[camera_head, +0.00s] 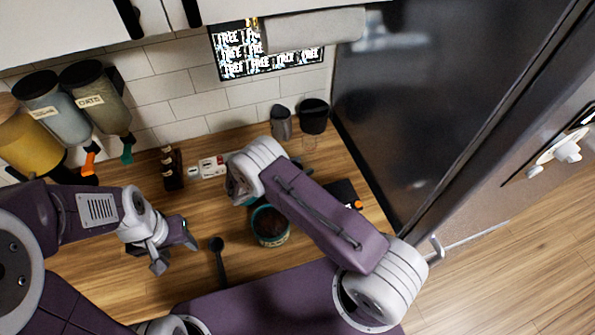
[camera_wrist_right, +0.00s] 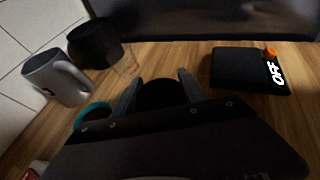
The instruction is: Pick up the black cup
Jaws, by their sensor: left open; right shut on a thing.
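A black cup (camera_head: 314,116) stands at the back of the wooden counter near the dark cabinet side. It also shows in the right wrist view (camera_wrist_right: 95,42), beside a grey mug. My right gripper (camera_wrist_right: 160,88) is shut on a black rounded thing (camera_wrist_right: 162,94) low between its fingers, apart from that cup. I cannot tell whether this held thing is a cup. In the head view my right forearm hides most of this gripper. My left gripper (camera_head: 174,251) is open and empty over the left part of the counter.
The grey mug (camera_head: 281,123) stands left of the black cup. A teal-rimmed container (camera_head: 270,226) with dark contents sits under my right arm. A black spoon (camera_head: 218,257) lies left of it. A black box with an orange knob (camera_wrist_right: 240,73) lies to the right.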

